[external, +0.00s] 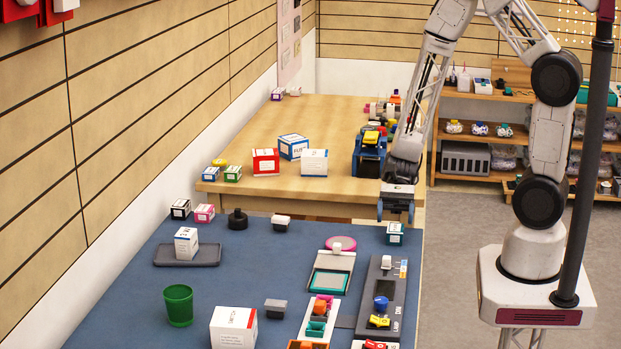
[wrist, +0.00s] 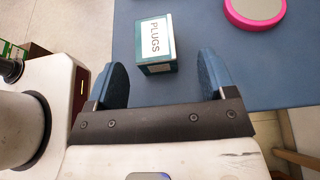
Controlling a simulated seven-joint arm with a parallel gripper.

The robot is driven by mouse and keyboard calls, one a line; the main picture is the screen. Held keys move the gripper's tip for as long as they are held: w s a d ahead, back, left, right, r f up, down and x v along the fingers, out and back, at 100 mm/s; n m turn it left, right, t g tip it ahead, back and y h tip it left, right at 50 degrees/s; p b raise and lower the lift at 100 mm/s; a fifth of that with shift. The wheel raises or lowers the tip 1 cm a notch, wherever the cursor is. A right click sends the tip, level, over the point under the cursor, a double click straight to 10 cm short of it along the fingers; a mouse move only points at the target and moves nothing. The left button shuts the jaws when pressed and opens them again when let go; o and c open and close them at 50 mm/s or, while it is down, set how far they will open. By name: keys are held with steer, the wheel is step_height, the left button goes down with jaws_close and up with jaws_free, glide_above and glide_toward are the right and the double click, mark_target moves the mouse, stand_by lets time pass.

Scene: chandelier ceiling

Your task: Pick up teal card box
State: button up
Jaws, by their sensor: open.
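The teal card box (external: 395,234) is small, with a white top label, and stands on the blue table near its right edge in the external view. In the wrist view the teal card box (wrist: 155,45) shows a white label reading "PLUGS" and lies ahead of the fingers, roughly between their lines. My gripper (external: 396,212) is open and empty, just above and behind the box in the external view. In the wrist view my gripper (wrist: 168,75) shows two blue fingers spread apart. I cannot tell the exact height of the fingers over the box.
A pink round dish (wrist: 255,10) lies right of the box in the wrist view. The blue table (external: 130,290) also holds a green cup (external: 179,305), a white box (external: 233,328) and a dark grey tray (external: 387,290). A wooden table (external: 240,200) stands behind.

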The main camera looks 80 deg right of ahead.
mark_target(396, 224)
steer(key=shift+a+f, duration=0.1)
steer(key=shift+a, duration=0.15)
steer(key=shift+a, duration=0.1)
steer(key=shift+s+x, duration=0.15)
steer(key=shift+x, duration=0.55)
steer(key=shift+s+x, duration=0.15)
steer(key=shift+x, duration=1.65)
steer(key=shift+c, duration=0.2)
steer(key=c, duration=1)
